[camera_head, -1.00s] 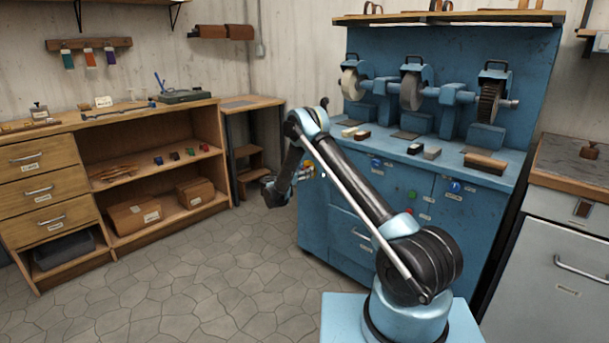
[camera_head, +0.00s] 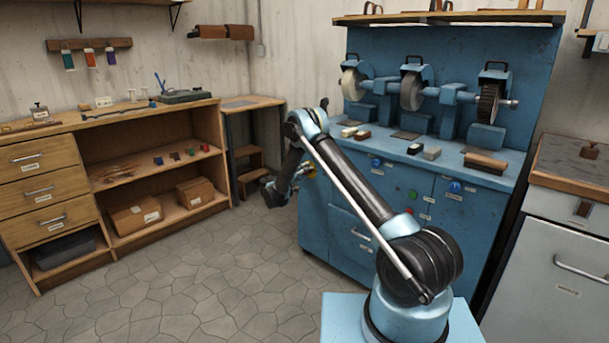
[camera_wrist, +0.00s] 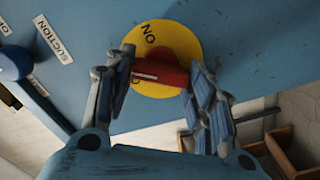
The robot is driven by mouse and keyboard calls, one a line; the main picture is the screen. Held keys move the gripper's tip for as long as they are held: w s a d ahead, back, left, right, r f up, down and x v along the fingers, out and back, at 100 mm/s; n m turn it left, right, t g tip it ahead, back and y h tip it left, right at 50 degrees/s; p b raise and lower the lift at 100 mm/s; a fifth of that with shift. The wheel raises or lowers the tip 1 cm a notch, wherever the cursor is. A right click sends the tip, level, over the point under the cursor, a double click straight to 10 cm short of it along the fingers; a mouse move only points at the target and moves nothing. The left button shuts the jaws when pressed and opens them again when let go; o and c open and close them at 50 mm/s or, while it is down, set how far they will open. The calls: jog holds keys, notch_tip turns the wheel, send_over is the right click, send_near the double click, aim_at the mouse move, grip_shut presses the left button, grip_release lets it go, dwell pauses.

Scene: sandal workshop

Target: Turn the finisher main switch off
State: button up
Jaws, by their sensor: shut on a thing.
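The finisher main switch shows in the wrist view as a yellow disc (camera_wrist: 182,35) with a red handle (camera_wrist: 160,73) across it. The disc is on the blue finisher cabinet (camera_head: 345,240), and black "ON" lettering stands near its upper left edge. The handle lies nearly level in the wrist picture, slightly lower at its right end. My gripper (camera_wrist: 161,70) is shut on the red handle, one finger at each end. In the head view my gripper is at the cabinet's left side, and the arm hides much of the switch area.
A blue knob (camera_wrist: 12,63) beside a "SUCTION" label (camera_wrist: 53,40) sits left of the switch in the wrist view. A wooden shelf unit (camera_head: 160,115) stands left across the open stone floor (camera_head: 220,270). A small side table (camera_head: 250,103) stands behind my gripper.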

jog(key=n, duration=0.6)
jog(key=shift+a+f+n, duration=0.15)
jog(key=shift+a+n, duration=0.05)
jog(key=shift+n, duration=0.1)
dwell(0.3)
jog(key=o, duration=1.1)
jog(key=shift+c, duration=0.2)
jog(key=v, duration=1.2)
jog(key=shift+f, duration=0.15)
